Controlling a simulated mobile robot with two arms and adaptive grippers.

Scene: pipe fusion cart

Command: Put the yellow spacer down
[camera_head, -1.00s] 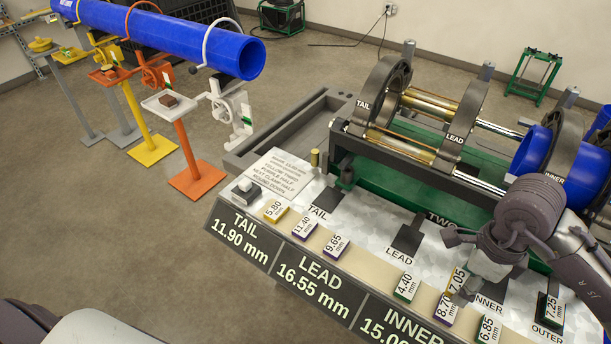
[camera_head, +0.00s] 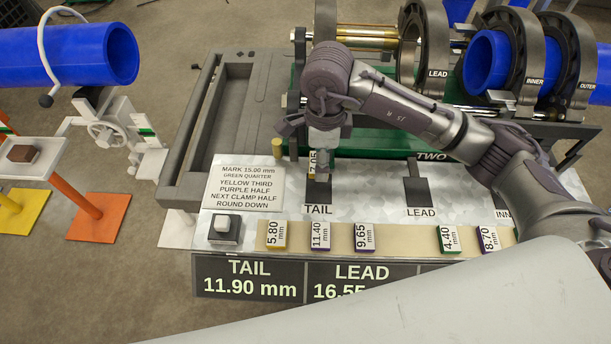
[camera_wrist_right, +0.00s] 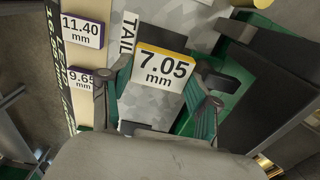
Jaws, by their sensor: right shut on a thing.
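The yellow spacer, labelled 7.05 mm, shows small in the head view (camera_head: 318,164) and large in the right wrist view (camera_wrist_right: 165,64). My right gripper (camera_head: 320,168) is shut on it, with a finger on each side in the wrist view (camera_wrist_right: 158,95). It holds the spacer over the dark TAIL pad (camera_head: 318,198) on the silver panel. The arm and gripper hide part of the spacer, and I cannot tell whether it touches the pad. My left gripper is not in view.
Spacers labelled 5.80 (camera_head: 275,235), 11.40 (camera_head: 320,236), 9.65 (camera_head: 366,237), 4.40 (camera_head: 449,239) and 8.70 (camera_head: 489,239) stand along the front strip. The LEAD pad (camera_head: 417,192) is bare. The clamp rings (camera_head: 425,45) stand behind. A button (camera_head: 225,229) is at left.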

